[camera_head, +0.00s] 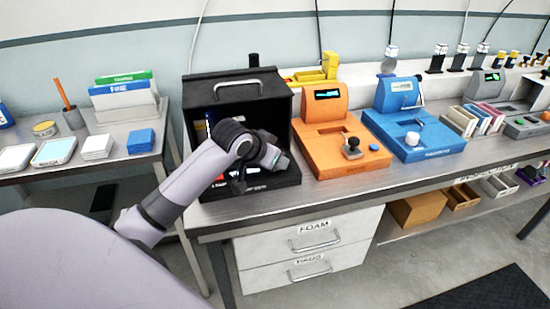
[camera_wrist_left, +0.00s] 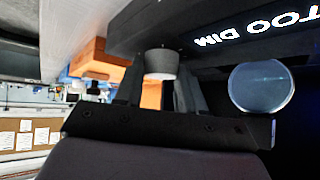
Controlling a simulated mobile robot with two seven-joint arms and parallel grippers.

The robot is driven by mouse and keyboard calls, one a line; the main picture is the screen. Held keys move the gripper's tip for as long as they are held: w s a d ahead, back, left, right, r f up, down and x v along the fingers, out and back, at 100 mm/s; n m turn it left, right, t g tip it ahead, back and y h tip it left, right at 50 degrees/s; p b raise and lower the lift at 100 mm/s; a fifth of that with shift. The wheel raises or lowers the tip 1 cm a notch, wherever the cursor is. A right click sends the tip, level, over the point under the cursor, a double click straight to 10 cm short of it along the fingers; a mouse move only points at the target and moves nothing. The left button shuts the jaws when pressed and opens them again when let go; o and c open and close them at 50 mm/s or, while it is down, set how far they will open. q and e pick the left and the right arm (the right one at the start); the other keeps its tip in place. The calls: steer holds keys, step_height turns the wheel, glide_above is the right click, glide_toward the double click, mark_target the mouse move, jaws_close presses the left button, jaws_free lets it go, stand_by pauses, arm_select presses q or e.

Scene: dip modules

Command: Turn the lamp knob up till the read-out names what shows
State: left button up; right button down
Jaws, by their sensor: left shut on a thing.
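The black viewing box (camera_head: 270,84) with a handle on top stands at the left end of the bench. My left arm reaches to its open front, and my left gripper (camera_head: 278,160) is at its right side. In the left wrist view the grey lamp knob (camera_wrist_left: 160,64) sits between the fingers of my left gripper (camera_wrist_left: 158,92), which is shut on it. The read-out (camera_wrist_left: 253,30) appears upside down and says "TOO DIM". A pale bluish round disc (camera_wrist_left: 262,87) shows inside the dark box. My arm hides much of the box front in the head view. My right gripper is not in view.
An orange device (camera_head: 345,162) stands close to the right of the box, with a blue device (camera_head: 425,140) beyond it. Drawers (camera_head: 310,240) are under the bench. A side table (camera_head: 90,165) with boxes and trays stands at the left.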

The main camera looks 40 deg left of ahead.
arm_select(q)
steer(key=m+h, duration=0.2)
steer(key=m, duration=0.1)
steer(key=shift+a+h, duration=0.3)
steer(key=shift+a, duration=0.05)
steer(key=shift+w+a+m+g+h, duration=0.1)
steer(key=shift+m+g+h, duration=0.9)
steer(key=shift+m, duration=0.9)
steer(key=shift+h, duration=0.3)
steer(key=o, duration=0.8)
